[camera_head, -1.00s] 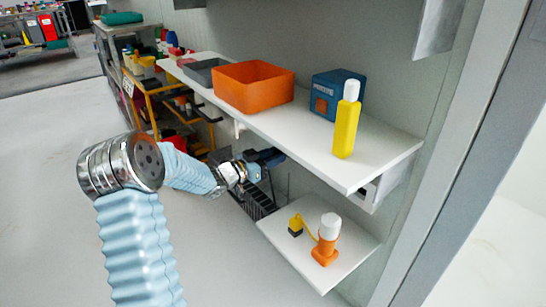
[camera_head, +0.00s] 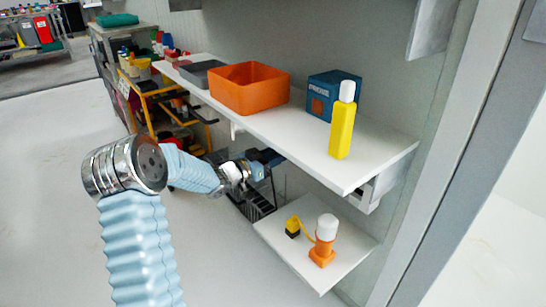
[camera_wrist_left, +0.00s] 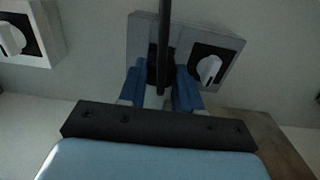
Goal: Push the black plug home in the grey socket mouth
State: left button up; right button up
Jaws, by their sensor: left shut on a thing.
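My left gripper (camera_wrist_left: 160,92) shows in the left wrist view with its two blue fingers closed around the dark black plug (camera_wrist_left: 161,70). A black strip, perhaps its cable, runs up the picture in front of it. The plug is in front of the grey socket unit (camera_wrist_left: 146,32), in line with its left part; the mouth is hidden, so I cannot tell how deep the plug sits. A white knob (camera_wrist_left: 209,69) on a black square is on the unit's right part. In the head view my left gripper (camera_head: 268,158) is under the upper shelf's front edge. My right gripper is not in view.
A second unit with a white knob (camera_wrist_left: 12,38) is at the wrist view's left. The upper shelf (camera_head: 300,140) carries an orange bin (camera_head: 250,92), a blue box (camera_head: 322,100) and a yellow bottle (camera_head: 342,130). A lower shelf (camera_head: 290,250) holds an orange-and-white bottle (camera_head: 325,240).

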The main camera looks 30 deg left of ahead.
pick_arm(q)
jog(key=shift+w+d, duration=0.2)
jog(key=shift+w, duration=0.2)
jog(key=o, duration=1.1)
jog(key=v, duration=1.4)
jog(key=shift+w+f+p, duration=0.1)
jog(key=shift+p, duration=0.25)
